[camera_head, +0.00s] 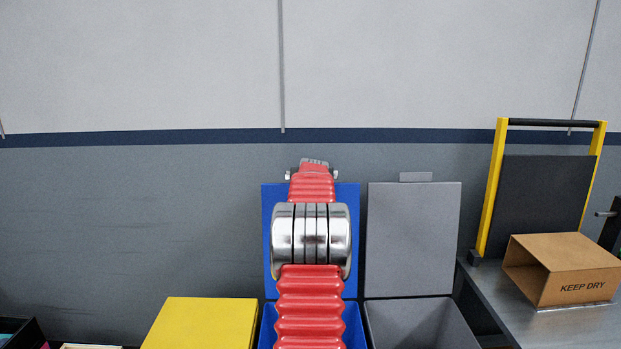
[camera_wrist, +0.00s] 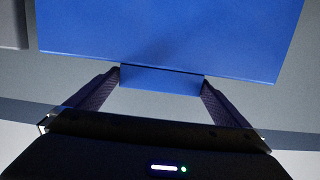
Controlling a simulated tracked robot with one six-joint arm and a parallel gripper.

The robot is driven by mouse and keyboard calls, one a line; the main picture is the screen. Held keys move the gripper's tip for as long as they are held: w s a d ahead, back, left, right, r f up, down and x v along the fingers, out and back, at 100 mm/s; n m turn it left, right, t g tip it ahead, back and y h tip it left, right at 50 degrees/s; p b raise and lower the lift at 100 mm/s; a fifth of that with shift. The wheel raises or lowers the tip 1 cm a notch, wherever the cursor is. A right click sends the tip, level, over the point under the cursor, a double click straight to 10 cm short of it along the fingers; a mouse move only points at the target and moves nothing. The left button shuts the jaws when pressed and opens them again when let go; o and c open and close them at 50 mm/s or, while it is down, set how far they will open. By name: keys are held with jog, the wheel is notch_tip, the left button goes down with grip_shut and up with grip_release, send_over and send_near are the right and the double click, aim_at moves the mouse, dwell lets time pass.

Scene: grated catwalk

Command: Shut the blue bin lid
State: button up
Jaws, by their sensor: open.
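The blue bin (camera_head: 353,325) stands at the bottom centre of the head view, mostly behind my arm. Its blue lid (camera_head: 269,225) is open and stands upright at the back, its middle hidden by my arm. In the wrist view the lid (camera_wrist: 170,35) fills the top, with a small blue tab (camera_wrist: 160,79) on its edge. My gripper (camera_wrist: 160,76) is open, with one finger at each end of the tab. I cannot tell whether the fingers touch it. In the head view the gripper's fingers are hidden at the far end of my arm.
A grey bin (camera_head: 420,325) with its lid (camera_head: 412,240) upright stands right of the blue bin. A yellow lid (camera_head: 203,322) lies flat to the left. On the right, a metal bench (camera_head: 500,300) holds an open cardboard box (camera_head: 575,268). A wall (camera_head: 130,210) is behind.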

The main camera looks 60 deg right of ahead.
jog(key=shift+d, duration=0.15)
jog(key=shift+c, duration=0.4)
jog(key=c, duration=1)
jog(key=shift+a, duration=0.2)
jog(key=shift+c, duration=0.6)
jog(key=shift+w, duration=0.1)
